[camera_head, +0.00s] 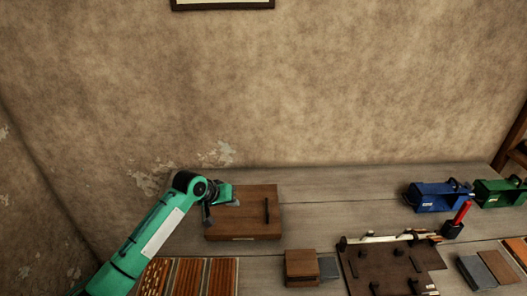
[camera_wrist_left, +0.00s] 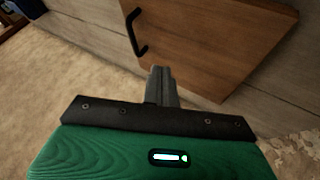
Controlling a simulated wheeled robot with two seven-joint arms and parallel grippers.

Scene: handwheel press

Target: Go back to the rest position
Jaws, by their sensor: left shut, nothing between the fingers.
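My left gripper (camera_head: 222,209) hangs at the left edge of a brown wooden box or board (camera_head: 255,226) that has a dark handle on top. In the left wrist view the two grey fingers (camera_wrist_left: 161,88) are together and nothing shows between them. The wooden box also shows in that view (camera_wrist_left: 215,45), with its black handle (camera_wrist_left: 137,32) beyond the fingertips. I cannot tell whether the fingers touch the box. My right gripper is in neither view.
A striped tray (camera_head: 190,278) lies at the front left. Wooden blocks (camera_head: 301,266) and a dark board with pegs (camera_head: 385,270) sit at front centre. A blue toolbox (camera_head: 436,197), a green toolbox (camera_head: 498,193) and a red-handled item (camera_head: 461,213) stand at right. The back centre of the table is clear.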

